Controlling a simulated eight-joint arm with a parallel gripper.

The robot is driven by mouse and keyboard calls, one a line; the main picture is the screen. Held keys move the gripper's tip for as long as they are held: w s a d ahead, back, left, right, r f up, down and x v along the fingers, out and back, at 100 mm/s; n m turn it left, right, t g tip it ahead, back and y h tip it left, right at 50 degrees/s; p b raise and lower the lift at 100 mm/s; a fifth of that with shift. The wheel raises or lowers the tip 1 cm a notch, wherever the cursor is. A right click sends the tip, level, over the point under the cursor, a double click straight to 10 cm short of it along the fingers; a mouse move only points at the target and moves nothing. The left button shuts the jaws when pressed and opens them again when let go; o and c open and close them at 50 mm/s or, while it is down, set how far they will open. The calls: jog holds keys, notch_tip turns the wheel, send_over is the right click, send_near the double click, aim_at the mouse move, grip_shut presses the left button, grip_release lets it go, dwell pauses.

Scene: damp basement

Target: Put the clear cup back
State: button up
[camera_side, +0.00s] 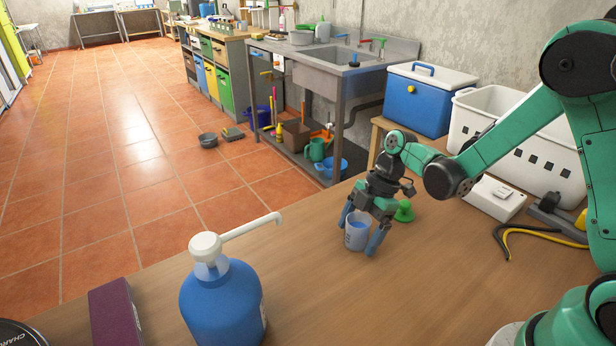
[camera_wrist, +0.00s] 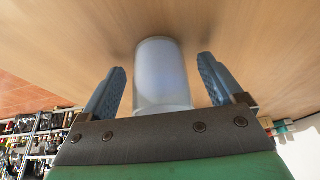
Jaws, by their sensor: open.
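The clear cup (camera_side: 356,234) stands upright on the wooden table (camera_side: 310,280) in the side view, with something bluish showing through its wall. It also shows in the wrist view (camera_wrist: 162,78), between the two fingers. My gripper (camera_side: 361,232) is open and points down at the table, with one blue finger on each side of the cup. In the wrist view the fingers (camera_wrist: 162,82) stand apart, with a gap on both sides of the cup. The bottom part of the cup in that view is hidden by the gripper body.
A green object (camera_side: 404,211) stands just behind the gripper. A blue pump bottle (camera_side: 222,305) and a dark purple box (camera_side: 115,312) are at the front left. A white box (camera_side: 493,199), black and yellow cables (camera_side: 520,232) and a white crate (camera_side: 530,150) are at the right.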

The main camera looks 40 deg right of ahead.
jog(key=v, duration=1.2)
jog(key=s+a+r+m+t+h, duration=0.1)
jog(key=s+a+m+t+h, duration=0.1)
jog(key=m, duration=0.6)
jog(key=s+a+r+m+t+h, duration=0.1)
jog(key=s+m+t, duration=0.3)
jog(key=m, duration=0.5)
jog(key=shift+a+t+h, duration=0.4)
jog(key=shift+a+h, duration=0.2)
jog(key=shift+h, duration=0.2)
